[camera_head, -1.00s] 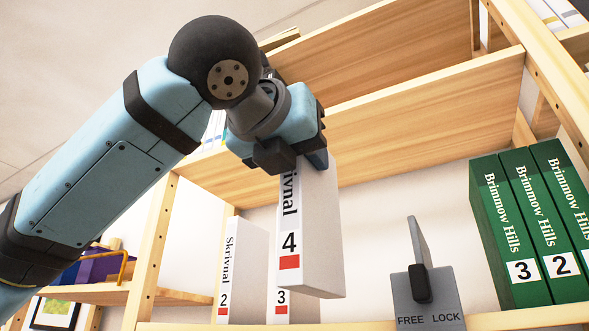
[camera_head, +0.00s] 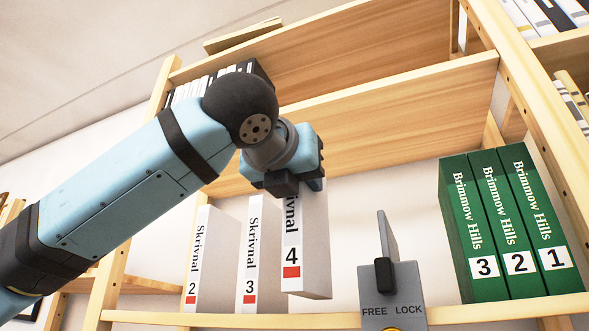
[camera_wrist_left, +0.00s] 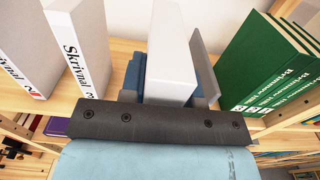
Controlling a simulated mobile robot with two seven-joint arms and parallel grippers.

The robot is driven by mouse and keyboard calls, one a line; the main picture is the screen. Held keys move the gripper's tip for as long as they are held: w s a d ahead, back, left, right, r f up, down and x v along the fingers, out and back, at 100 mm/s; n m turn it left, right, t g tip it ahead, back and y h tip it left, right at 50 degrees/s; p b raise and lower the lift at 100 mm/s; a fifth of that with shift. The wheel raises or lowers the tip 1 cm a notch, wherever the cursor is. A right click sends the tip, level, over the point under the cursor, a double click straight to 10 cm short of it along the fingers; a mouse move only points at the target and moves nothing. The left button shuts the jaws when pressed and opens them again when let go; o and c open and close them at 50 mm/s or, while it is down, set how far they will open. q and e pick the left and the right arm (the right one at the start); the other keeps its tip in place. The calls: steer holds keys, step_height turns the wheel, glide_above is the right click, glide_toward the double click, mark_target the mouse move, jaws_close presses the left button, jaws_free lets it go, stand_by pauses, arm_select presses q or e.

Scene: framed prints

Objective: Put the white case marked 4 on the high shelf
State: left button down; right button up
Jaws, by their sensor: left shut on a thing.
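The white case marked 4 (camera_head: 292,248) is upright in my left gripper (camera_head: 306,184), which is shut on its upper part. Its lower end shows just above the front edge of the shelf board (camera_head: 250,321), and it looks raised off the board. It is right of the white cases marked 3 (camera_head: 250,255) and 2 (camera_head: 200,262), with a small gap to case 3. In the left wrist view, the held case (camera_wrist_left: 172,55) is between the fingers, its label hidden. My right gripper is not in view.
A grey bookend marked FREE and LOCK (camera_head: 393,287) stands right of the held case; in the wrist view it is close beside it. Green cases (camera_head: 500,230) stand farther right. A wooden shelf board (camera_head: 400,115) is above, and a wooden upright (camera_head: 112,285) bounds the left.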

arm_select(q)
steer(key=shift+f+x, duration=0.1)
steer(key=shift+x, duration=2.25)
steer(key=shift+f+x, duration=0.15)
steer(key=shift+x, duration=2.2)
steer(key=shift+w+f, duration=0.15)
steer(key=shift+f, duration=0.45)
steer(key=c, duration=0.8)
jaws_free()
steer(key=shift+f, duration=0.1)
